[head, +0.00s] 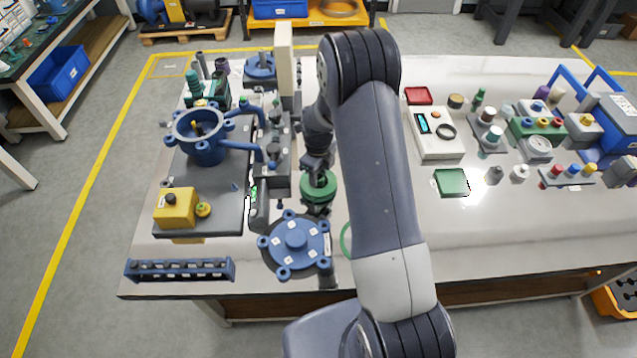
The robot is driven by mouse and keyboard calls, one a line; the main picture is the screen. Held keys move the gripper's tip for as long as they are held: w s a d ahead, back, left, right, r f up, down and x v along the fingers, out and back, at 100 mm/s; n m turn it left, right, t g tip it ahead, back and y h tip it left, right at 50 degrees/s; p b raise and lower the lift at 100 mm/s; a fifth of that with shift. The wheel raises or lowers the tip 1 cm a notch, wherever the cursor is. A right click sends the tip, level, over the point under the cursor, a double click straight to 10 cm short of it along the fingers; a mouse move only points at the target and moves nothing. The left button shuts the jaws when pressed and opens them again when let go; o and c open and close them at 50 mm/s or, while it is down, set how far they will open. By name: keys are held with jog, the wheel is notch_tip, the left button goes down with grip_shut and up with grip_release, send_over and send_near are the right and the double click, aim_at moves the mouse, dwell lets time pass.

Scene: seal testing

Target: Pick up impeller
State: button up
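A round green part (308,190), which looks like the impeller, is in the middle of the head view, just left of my arm. My gripper (318,190) is right at it, with dark finger parts over its top and at its near side. The fingers cover much of the green part. I cannot tell whether they are closed on it or only around it, nor whether the part rests on the table or is raised.
A blue flanged cover (296,234) lies close in front of the gripper. A grey test fixture (277,184) stands close on its left, beside a blue pump housing (205,150). A green ring (345,240) is partly hidden by my arm. White table (500,235) is clear at front right.

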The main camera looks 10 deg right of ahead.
grip_shut()
